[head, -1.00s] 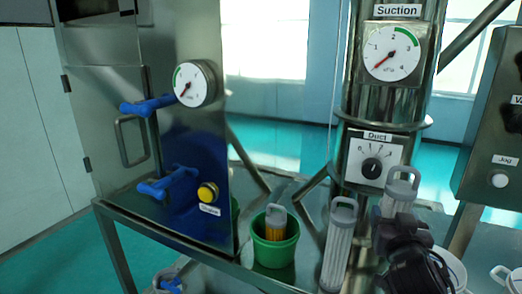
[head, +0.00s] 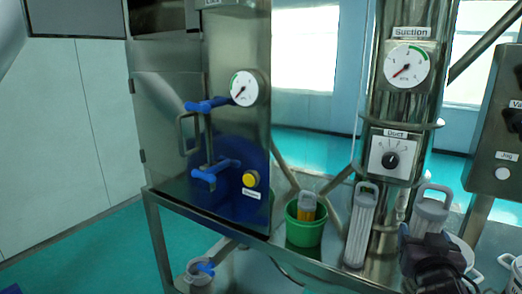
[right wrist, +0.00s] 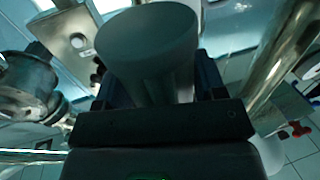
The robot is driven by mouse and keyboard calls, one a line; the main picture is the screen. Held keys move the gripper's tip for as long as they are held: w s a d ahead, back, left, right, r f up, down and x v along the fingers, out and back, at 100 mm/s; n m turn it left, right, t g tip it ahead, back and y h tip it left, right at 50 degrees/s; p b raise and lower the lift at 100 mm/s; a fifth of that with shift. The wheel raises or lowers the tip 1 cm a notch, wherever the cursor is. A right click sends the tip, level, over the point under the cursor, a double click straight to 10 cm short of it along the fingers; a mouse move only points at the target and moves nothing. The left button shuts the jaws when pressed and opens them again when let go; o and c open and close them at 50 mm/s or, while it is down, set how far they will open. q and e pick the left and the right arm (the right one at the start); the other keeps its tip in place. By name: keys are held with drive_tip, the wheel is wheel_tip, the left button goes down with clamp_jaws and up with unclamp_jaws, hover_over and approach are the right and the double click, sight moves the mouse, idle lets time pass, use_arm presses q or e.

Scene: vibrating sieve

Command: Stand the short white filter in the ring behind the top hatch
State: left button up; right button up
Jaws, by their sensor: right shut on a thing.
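The short white filter (head: 431,210), a pleated cylinder with a grey loop handle, is upright in my right gripper (head: 430,240). The gripper is shut on it, and the gripper hides its lower part. In the right wrist view the filter (right wrist: 148,50) is a smooth-looking pale cylinder between the dark fingers. The steel cabinet (head: 228,150) stands to the left, well apart from the filter. It has a side door with a grey handle (head: 183,133) and blue clamp handles (head: 212,170). I cannot make out a ring behind a top hatch. My left gripper is not in view.
A taller white filter (head: 361,225) stands just left of my right gripper. A green bucket (head: 304,233) holds an orange filter. The steel suction column (head: 405,110) rises behind. A control box (head: 495,150) is at the right. A small pail (head: 199,273) sits below the cabinet.

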drive_tip(key=a, duration=0.1)
drive_tip(key=n+y, duration=0.1)
drive_tip(key=a+y, duration=0.1)
drive_tip(key=shift+w+a+r+t, duration=0.3)
drive_tip(key=shift+a+r, duration=0.05)
drive_tip(key=s+a+f+n+y+b, duration=0.1)
drive_tip(key=s+a+f+y, duration=0.1)
drive_tip(key=a+f, duration=0.2)
drive_tip(key=s+a+f+n+y+b, duration=0.1)
drive_tip(key=a+f, duration=0.3)
drive_tip(key=f, duration=0.7)
drive_tip(key=shift+s+a+f+n+y, duration=0.15)
drive_tip(key=shift+s+a+n+y, duration=0.25)
drive_tip(key=shift+s, duration=0.1)
drive_tip(key=shift+d, duration=0.1)
